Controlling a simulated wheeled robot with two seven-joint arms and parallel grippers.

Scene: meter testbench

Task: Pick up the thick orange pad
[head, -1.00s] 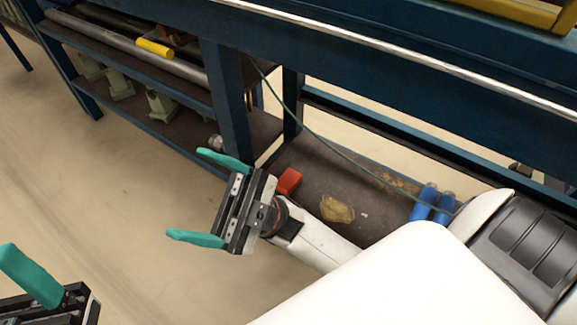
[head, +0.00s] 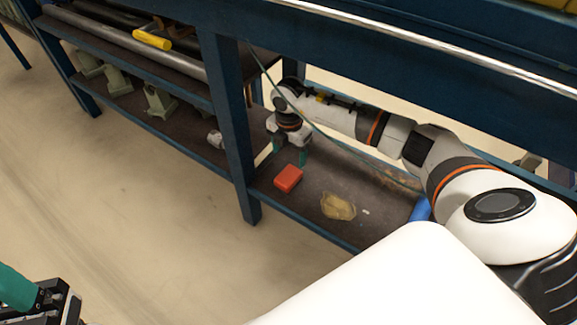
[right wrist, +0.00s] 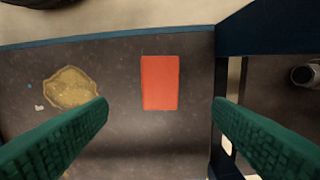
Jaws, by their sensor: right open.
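The thick orange pad (head: 288,178) lies flat on the dark lower shelf of the blue bench in the head view. It shows as a red-orange rectangle in the right wrist view (right wrist: 160,82), ahead of and between the two green fingers. My right gripper (head: 290,160) points down just behind the pad in the head view; in the right wrist view its fingers (right wrist: 162,118) are wide apart with nothing between them. My left gripper (head: 30,290) shows only in part at the lower left corner, and its jaw state is unclear.
A tan crumpled piece (head: 338,207) lies on the shelf (head: 310,220) right of the pad. A blue cylinder (head: 421,210) is farther right. A blue bench post (head: 232,130) stands left of the pad. A green cable hangs across the shelf opening.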

